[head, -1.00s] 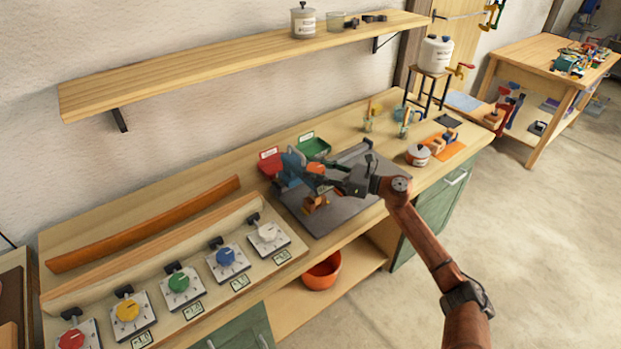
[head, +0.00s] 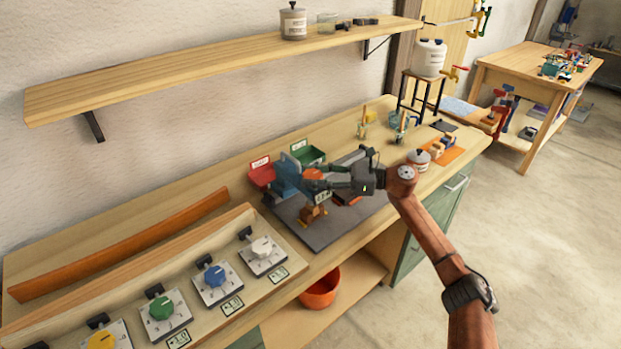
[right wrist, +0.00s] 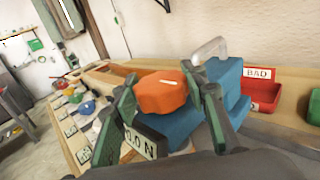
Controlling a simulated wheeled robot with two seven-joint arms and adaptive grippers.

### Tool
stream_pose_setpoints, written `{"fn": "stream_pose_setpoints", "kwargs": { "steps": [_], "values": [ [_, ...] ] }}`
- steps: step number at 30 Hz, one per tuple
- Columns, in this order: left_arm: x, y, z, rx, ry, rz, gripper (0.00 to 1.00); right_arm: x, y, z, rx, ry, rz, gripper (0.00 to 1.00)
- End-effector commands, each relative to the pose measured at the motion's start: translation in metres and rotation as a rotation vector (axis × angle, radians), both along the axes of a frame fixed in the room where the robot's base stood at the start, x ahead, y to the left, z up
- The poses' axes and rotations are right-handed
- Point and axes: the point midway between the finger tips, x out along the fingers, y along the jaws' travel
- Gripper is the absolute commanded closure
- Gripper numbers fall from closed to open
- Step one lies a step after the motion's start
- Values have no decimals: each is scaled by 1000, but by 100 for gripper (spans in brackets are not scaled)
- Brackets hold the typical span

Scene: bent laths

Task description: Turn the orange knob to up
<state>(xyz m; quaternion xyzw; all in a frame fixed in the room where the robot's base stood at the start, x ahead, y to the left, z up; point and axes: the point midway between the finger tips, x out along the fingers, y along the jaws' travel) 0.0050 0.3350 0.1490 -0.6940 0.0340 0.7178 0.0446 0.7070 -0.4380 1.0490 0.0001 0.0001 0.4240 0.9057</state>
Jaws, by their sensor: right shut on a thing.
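The orange knob (head: 313,174) sits on a blue device (head: 287,178) on the bench. In the right wrist view the orange knob (right wrist: 160,93) is large, with a light mark on its top, between the two fingers. My right gripper (head: 322,182) comes in from the right and is shut on the knob; it also shows in the right wrist view (right wrist: 163,100). A display reading partly as "0.0 N" (right wrist: 140,142) is partly hidden behind the finger. The blue body (right wrist: 190,125) lies behind the knob. My left gripper is not in view.
A red bin (head: 261,172) labelled BAD and a green bin (head: 308,156) stand behind the device. A panel of coloured knobs (head: 215,275) lies at left, with a bent lath (head: 120,248) behind it. A shelf (head: 215,65) hangs above.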

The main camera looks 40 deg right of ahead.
Motion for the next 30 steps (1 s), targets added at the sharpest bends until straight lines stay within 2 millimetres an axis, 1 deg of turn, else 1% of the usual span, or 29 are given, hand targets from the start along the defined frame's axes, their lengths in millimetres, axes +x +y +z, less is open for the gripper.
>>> {"fn": "stream_pose_setpoints", "kwargs": {
  "steps": [12, 13, 15, 21, 30],
  "values": [
    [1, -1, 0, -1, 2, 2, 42, 0, 0, -1, 0, 1, 4, 84],
    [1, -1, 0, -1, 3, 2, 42, 0, 0, -1, 0, 1, 4, 59],
    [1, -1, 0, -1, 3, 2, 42, 0, 0, -1, 0, 1, 4, 55],
    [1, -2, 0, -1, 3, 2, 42, 0, 0, 0, 0, 0, 4, 42],
    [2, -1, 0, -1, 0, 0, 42, -1, -2, 0, 0, 0, 3, 42]
  ]
}}
